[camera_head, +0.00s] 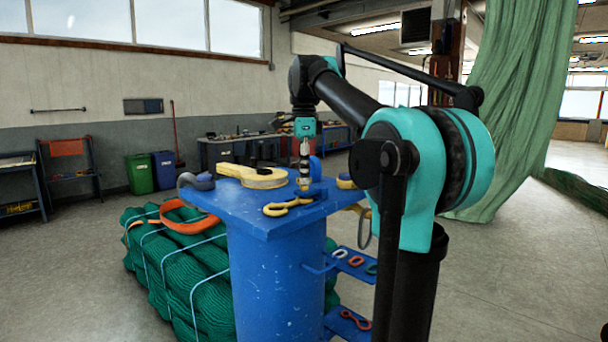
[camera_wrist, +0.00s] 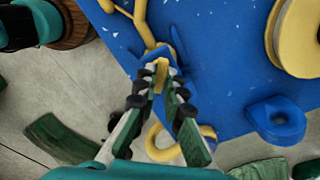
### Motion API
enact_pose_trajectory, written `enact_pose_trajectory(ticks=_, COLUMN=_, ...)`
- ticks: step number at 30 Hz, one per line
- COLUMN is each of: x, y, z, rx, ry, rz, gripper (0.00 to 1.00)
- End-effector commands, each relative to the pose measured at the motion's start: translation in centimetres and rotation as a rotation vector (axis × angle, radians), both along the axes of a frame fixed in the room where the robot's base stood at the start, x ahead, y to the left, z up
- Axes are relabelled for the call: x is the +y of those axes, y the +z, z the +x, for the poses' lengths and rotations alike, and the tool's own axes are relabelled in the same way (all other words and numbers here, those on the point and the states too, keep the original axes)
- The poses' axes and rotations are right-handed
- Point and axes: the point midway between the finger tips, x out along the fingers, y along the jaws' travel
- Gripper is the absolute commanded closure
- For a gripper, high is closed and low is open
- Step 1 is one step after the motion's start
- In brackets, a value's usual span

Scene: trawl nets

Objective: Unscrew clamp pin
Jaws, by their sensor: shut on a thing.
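My gripper (camera_wrist: 158,92) points down over a blue bench top (camera_wrist: 220,65). Its fingers are shut on a small yellow pin (camera_wrist: 161,72), which I take to be the clamp pin. The pin sits at a small blue block, partly hidden by the fingertips; I cannot tell how far it is threaded in. In the head view my gripper (camera_head: 304,180) stands upright over the front part of the blue bench top (camera_head: 235,212), and the pin is too small to make out.
A yellow shackle-like piece (camera_head: 288,206) lies near the front edge. A yellow wheel-like fitting (camera_head: 262,178) and a grey hook (camera_head: 187,179) sit to the left. Green net bundles (camera_head: 180,262) lie beside the pedestal.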

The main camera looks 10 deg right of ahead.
Motion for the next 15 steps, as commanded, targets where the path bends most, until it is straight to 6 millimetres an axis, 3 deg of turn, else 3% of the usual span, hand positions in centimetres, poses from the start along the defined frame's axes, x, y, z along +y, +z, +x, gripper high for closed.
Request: enact_pose_trajectory(ticks=15, x=-0.01, y=-0.10, z=-0.03, rx=0.002, ry=0.489, rz=0.000, gripper=1.00)
